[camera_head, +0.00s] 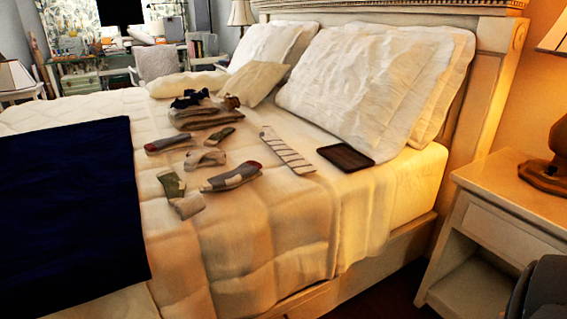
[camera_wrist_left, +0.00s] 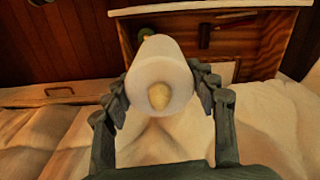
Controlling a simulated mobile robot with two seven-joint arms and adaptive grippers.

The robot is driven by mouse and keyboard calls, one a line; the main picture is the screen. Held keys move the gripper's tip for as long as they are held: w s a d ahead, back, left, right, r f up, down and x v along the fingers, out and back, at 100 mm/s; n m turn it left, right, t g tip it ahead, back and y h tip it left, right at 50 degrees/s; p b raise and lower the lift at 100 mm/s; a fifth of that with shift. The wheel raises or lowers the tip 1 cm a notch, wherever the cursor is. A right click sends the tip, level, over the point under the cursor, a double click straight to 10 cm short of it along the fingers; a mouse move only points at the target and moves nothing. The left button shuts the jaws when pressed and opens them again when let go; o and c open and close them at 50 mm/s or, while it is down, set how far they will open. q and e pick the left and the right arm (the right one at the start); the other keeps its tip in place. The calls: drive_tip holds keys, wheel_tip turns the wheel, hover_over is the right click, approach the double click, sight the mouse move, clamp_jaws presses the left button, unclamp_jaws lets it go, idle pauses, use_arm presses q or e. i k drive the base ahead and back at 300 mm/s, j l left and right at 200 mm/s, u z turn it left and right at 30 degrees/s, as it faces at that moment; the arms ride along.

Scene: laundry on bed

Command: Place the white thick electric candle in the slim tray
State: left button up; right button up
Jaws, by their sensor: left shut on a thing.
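The white thick candle (camera_wrist_left: 172,62), a white cylinder with a yellowish flame tip facing the camera, is in the left wrist view. My left gripper (camera_wrist_left: 162,88) is shut on it, one finger on each side. Neither the candle nor my left gripper shows in the head view. On the bed in the head view lie a long, narrow, pale striped thing (camera_head: 287,151) and a flat dark brown tray (camera_head: 345,157) in front of the large pillow. I cannot tell for sure which is the slim tray.
Several socks (camera_head: 231,178) and folded cloths (camera_head: 197,116) lie left of the striped thing. A dark blue blanket (camera_head: 70,205) covers the left of the bed. A nightstand (camera_head: 500,205) with a lamp stands at right. The quilt's near side is clear.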

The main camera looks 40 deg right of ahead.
sight(350, 161)
drive_tip(key=l+z, duration=0.2)
drive_tip(key=l, duration=1.6)
